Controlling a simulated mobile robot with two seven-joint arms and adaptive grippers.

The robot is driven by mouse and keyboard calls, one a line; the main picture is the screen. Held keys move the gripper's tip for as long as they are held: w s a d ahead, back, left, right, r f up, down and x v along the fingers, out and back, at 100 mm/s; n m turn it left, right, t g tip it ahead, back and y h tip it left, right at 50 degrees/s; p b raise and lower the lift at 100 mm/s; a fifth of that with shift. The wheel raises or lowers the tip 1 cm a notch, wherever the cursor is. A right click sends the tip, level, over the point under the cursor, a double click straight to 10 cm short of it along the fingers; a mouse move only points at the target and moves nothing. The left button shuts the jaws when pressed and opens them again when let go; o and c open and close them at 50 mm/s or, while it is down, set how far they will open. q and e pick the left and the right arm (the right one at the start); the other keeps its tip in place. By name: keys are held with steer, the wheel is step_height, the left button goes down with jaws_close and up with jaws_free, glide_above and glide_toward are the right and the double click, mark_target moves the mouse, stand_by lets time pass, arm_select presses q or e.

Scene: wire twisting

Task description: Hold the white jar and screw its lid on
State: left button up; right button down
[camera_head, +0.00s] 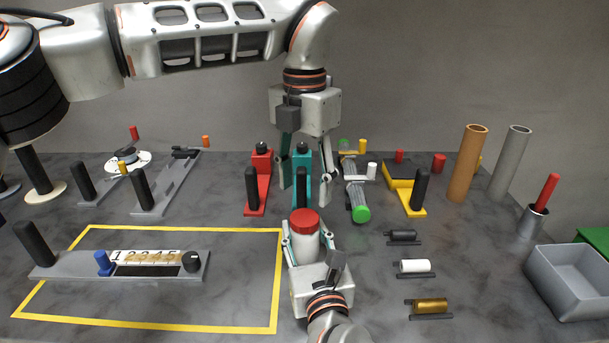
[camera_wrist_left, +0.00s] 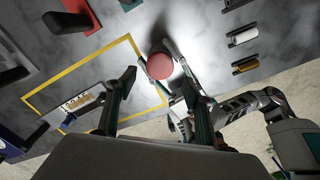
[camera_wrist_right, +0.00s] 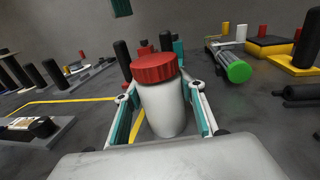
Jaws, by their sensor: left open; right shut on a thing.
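The white jar (camera_head: 304,245) stands upright, with the red lid (camera_head: 304,221) sitting on its top. My right gripper (camera_head: 304,238) is shut on the jar from the near side; in the right wrist view the jar (camera_wrist_right: 164,108) is between its two fingers, below the ribbed lid (camera_wrist_right: 154,68). My left gripper (camera_head: 305,190) points down above the lid, open and empty, with a clear gap to it. In the left wrist view the lid (camera_wrist_left: 160,66) shows beyond and between the open fingers (camera_wrist_left: 160,88). I cannot tell how tightly the lid sits.
A yellow outline (camera_head: 280,285) and a dial device (camera_head: 150,264) lie left of the jar. Red (camera_head: 257,185) and teal (camera_head: 301,165) stands and a green-ended cylinder (camera_head: 358,205) are behind. Small rollers (camera_head: 414,266), tall tubes (camera_head: 468,165) and a grey bin (camera_head: 570,275) are to the right.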

mark_target(305, 217)
arm_select(q)
steer(key=n, duration=0.5)
steer(key=shift+r+n, duration=0.2)
steer(key=shift+n, duration=0.1)
steer(key=n, duration=0.5)
steer(key=shift+r, duration=0.15)
steer(key=n, duration=0.5)
steer(key=shift+r, duration=0.15)
steer(key=n, duration=0.5)
steer(key=shift+r, duration=0.15)
steer(key=shift+f, duration=4)
